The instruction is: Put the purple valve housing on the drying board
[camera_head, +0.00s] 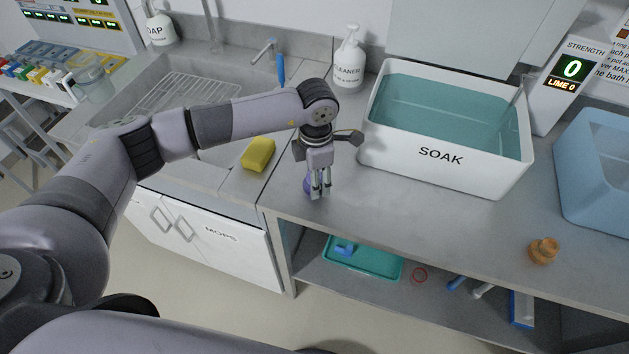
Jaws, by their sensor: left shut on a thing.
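The purple valve housing (307,186) is at the grey counter, near its front edge, left of the white SOAK tub. My left gripper (319,192) points down over it and is shut on it; the fingers hide part of the housing. I cannot tell whether the housing touches the counter. No board that I can clearly make out as the drying board is in view. My right gripper is not in view.
The SOAK tub (440,158) stands right of the gripper. A yellow sponge (258,154) lies by the sink (215,115). A cleaner bottle (348,66) stands behind. An orange part (543,251) sits at the right. A teal tray (376,265) is on the shelf below.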

